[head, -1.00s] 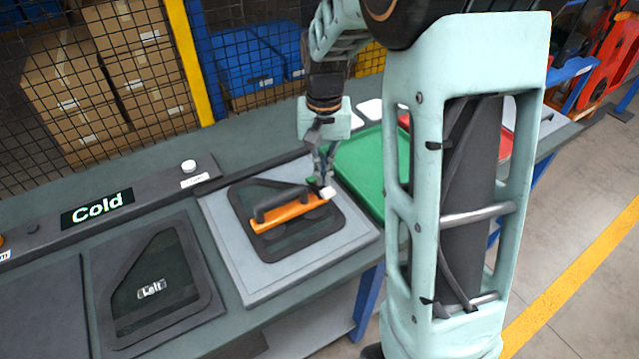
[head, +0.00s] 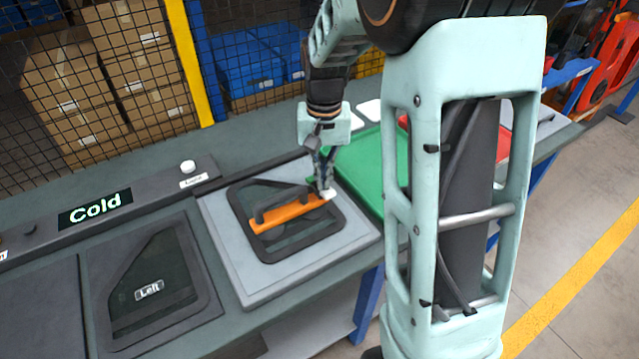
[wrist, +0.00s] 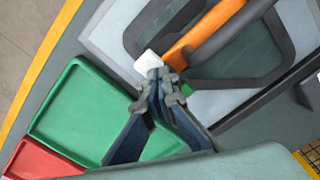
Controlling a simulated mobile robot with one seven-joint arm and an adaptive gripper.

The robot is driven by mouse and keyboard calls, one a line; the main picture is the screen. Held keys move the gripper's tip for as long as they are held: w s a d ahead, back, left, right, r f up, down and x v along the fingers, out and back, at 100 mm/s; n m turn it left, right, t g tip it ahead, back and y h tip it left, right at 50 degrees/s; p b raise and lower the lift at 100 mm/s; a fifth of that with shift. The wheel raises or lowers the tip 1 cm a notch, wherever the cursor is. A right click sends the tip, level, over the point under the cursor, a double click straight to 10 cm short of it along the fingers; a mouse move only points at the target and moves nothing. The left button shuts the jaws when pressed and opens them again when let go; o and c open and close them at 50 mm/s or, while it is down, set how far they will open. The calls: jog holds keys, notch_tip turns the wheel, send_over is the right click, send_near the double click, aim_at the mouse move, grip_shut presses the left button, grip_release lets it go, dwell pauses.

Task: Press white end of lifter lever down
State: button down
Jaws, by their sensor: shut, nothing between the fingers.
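The lifter lever is an orange bar (head: 288,212) lying over a dark door panel (head: 285,240) on a grey pad. Its white end (head: 330,193) is at the right and also shows in the wrist view (wrist: 148,62). A dark arched handle (head: 282,202) runs along the bar. My gripper (head: 325,190) is shut and empty, pointing down at the white end. In the wrist view my fingertips (wrist: 158,80) are right against or just over the white end; contact is hard to tell. The fingers partly cover that end.
A green tray (head: 372,170) lies right of the pad, with a red tray (wrist: 35,160) beyond it. A second panel marked Left (head: 150,289) and a console marked Cold (head: 96,208) are at the left. A mesh fence stands behind the bench.

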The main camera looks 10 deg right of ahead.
jog(key=shift+f+b, duration=0.3)
jog(key=shift+f, duration=0.2)
jog(key=shift+r, duration=0.1)
jog(key=shift+r+p, duration=2.8)
jog(key=shift+r, duration=0.7)
jog(key=shift+f, duration=0.1)
